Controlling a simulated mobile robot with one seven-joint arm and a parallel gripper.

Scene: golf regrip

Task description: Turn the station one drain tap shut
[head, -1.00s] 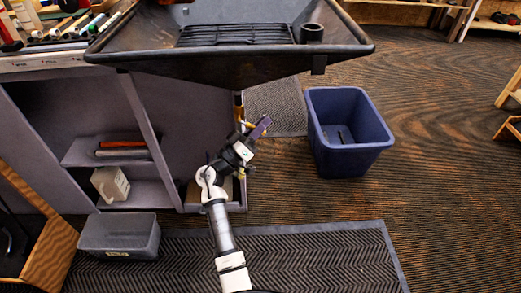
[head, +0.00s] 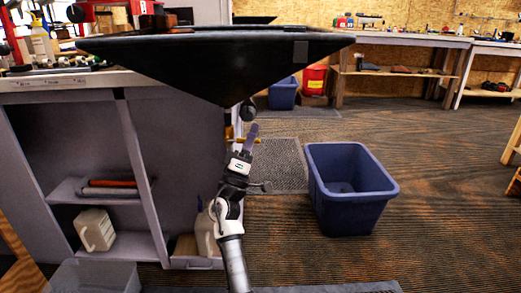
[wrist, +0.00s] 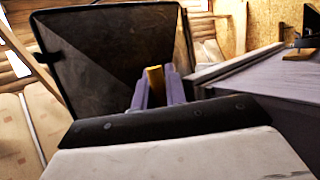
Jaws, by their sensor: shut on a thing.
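The black sloped drain tray (head: 215,62) of the station juts out over the cabinet front. Below its low point, a dark round fitting (head: 248,111) and brass-yellow parts show beside my gripper. My gripper (head: 252,131) has purple fingers and reaches up under the tray. In the wrist view my gripper (wrist: 157,84) is shut on the brass-yellow drain tap (wrist: 154,77), which stands between the two fingers. The tray's dark underside fills the view behind it. The fingers hide much of the tap, and I cannot tell how far it is turned.
A blue bin (head: 350,190) stands on the floor to the right. The grey cabinet (head: 75,135) is close on the left, with a white jug (head: 95,230) inside. A clear grey box (head: 92,276) sits in front. Benches stand at the back.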

